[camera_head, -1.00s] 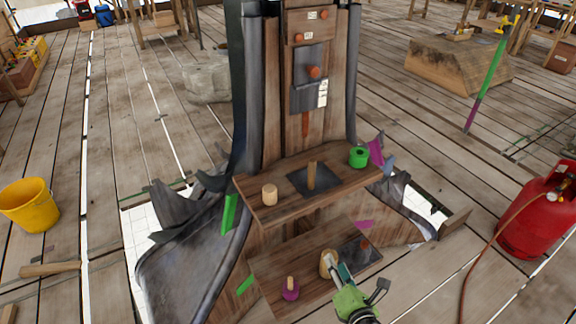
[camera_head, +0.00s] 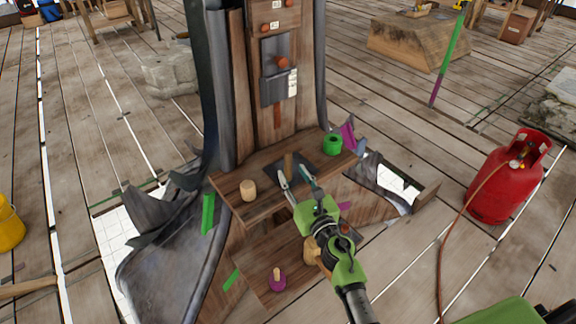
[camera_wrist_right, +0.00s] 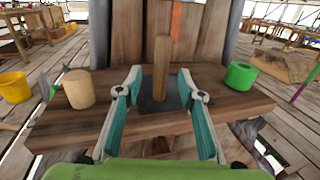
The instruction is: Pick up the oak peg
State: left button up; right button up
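A slim upright wooden peg (camera_head: 288,163), which I take as the oak peg, stands on a dark square plate (camera_head: 302,160) on the upper wooden shelf. In the right wrist view the peg (camera_wrist_right: 161,66) rises above and between the fingertips, with its foot on the plate (camera_wrist_right: 152,103). My right gripper (camera_head: 296,178) is open and empty, just in front of the peg. In the wrist view its two fingers (camera_wrist_right: 160,85) are spread to either side of the peg with gaps. My left gripper is not in view.
A thicker pale wooden cylinder (camera_head: 248,190) stands left of the plate and a green ring (camera_head: 332,144) stands right of it. The lower shelf holds a purple piece with a peg (camera_head: 277,281) and a tan piece (camera_head: 312,249) partly behind my arm. A red gas cylinder (camera_head: 508,180) stands at right.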

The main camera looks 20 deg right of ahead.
aim_at(290, 166)
jog(key=w, duration=0.5)
jog(key=shift+w+a+r, duration=0.1)
jog(key=shift+r, duration=0.05)
jog(key=shift+c, duration=0.4)
grip_shut()
jog(key=shift+r, duration=0.1)
